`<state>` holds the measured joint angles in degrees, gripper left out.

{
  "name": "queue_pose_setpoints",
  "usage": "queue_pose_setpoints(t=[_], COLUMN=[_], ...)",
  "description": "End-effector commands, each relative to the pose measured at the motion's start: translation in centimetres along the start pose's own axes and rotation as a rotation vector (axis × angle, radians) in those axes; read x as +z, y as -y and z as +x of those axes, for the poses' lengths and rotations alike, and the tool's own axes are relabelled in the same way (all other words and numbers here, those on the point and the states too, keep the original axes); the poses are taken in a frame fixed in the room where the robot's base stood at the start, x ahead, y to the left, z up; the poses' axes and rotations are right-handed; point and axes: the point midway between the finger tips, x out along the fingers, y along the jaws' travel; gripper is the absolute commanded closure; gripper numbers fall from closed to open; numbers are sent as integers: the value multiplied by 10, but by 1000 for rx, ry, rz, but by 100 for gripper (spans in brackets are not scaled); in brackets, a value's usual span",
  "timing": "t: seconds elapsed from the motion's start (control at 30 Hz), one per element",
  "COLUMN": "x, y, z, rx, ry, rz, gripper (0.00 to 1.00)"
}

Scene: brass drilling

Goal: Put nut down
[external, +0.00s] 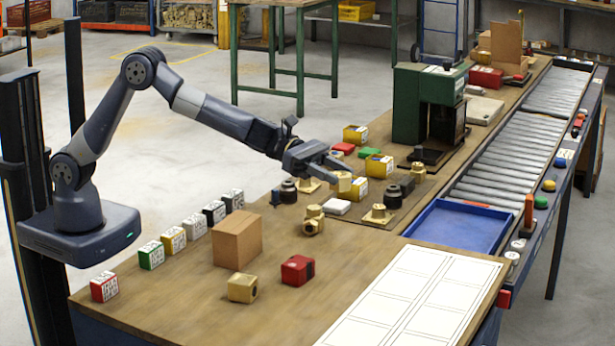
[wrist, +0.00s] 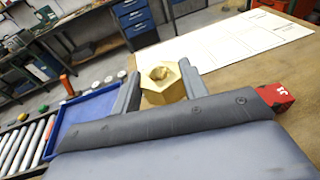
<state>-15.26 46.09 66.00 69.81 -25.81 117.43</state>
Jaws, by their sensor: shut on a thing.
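My gripper (external: 338,172) is over the middle of the wooden workbench (external: 190,268), its jaws shut on a brass hex nut (external: 344,184). In the wrist view the nut (wrist: 163,84) sits between the two fingers, with its hole facing up toward the camera. In the external view the nut overlaps a yellow box behind it, and I cannot tell whether its underside is clear of the surface. Its lower part is hidden in the wrist view by my gripper body.
Brass fittings (external: 313,220), dark round parts (external: 288,191) and yellow boxes (external: 379,166) crowd around my gripper. A green machine (external: 425,105) stands behind. A blue tray (external: 455,228) and a white gridded sheet (external: 420,300) lie at the right. The sheet is empty.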

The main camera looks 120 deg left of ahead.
Motion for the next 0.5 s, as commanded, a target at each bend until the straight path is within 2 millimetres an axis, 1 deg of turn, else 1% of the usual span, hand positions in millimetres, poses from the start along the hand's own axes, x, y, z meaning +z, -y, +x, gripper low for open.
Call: queue_pose_setpoints(t=[0.03, 0.1, 0.2, 0.27, 0.33, 0.5], x=[-1, -2, -4, -6, -15, -46], y=[15, 28, 42, 47, 50, 50], z=[14, 27, 39, 43, 47, 53], rx=[-30, -57, -83, -92, -97, -98], ry=[2, 2, 3, 3, 1, 0], rz=[7, 12, 17, 18, 19, 17], gripper=[94, 94, 94, 94, 94, 94])
